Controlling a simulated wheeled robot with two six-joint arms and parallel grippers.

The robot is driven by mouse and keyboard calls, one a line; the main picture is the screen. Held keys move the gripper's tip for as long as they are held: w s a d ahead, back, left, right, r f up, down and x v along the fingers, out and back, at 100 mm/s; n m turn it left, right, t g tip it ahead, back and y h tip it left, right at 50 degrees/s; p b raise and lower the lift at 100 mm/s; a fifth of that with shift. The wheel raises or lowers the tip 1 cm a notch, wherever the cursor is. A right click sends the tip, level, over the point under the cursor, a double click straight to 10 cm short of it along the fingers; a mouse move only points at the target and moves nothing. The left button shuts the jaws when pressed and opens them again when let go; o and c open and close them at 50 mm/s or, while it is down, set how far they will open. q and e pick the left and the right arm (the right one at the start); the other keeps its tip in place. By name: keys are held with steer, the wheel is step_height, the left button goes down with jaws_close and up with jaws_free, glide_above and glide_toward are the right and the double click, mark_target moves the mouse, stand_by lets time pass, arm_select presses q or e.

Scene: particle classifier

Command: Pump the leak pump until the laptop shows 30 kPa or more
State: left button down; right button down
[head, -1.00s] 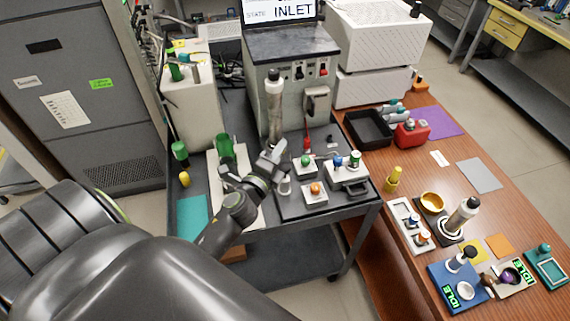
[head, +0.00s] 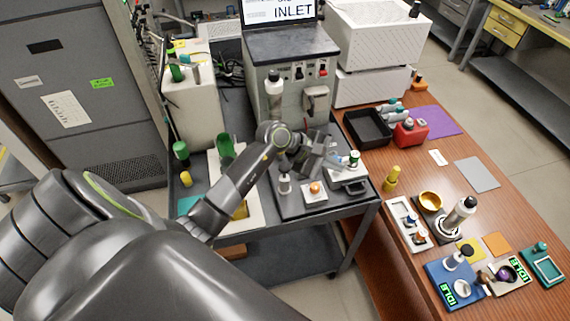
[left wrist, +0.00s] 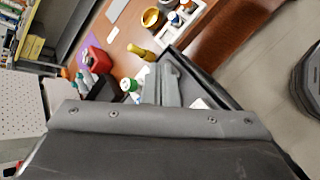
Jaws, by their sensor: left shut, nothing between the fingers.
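The laptop (head: 279,11) stands on the grey instrument box at the top. Its screen reads "INLET" in large letters; a line beside it is cut off and I see no kPa figure. A grey unit with a raised handle (head: 349,186), which may be the leak pump, sits at the cart's right front corner. It also shows in the left wrist view (left wrist: 170,84). My right gripper is in neither view.
Knob blocks, one with an orange knob (head: 315,188), stand close below the arm. A green-capped knob (head: 354,158) is right beside the gripper. A black tray (head: 368,130) and red container (head: 410,132) lie on the wooden table to the right.

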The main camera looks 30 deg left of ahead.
arm_select(q)
steer(key=a+f+m+g+y, duration=0.1)
steer(key=a+m+g+y, duration=0.25)
steer(key=a+y, duration=0.2)
steer(key=m+g+y, duration=0.2)
steer(key=g+y, duration=0.1)
steer(key=y, duration=0.1)
glide_toward(285, 167)
steer(key=shift+s+a+r+t+p, duration=0.1)
steer(key=shift+s+r+t+p, duration=0.15)
steer(key=shift+r+p, duration=0.1)
steer(key=shift+f, duration=0.15)
steer(key=f+b, duration=0.7)
steer(key=shift+w+a, duration=0.25)
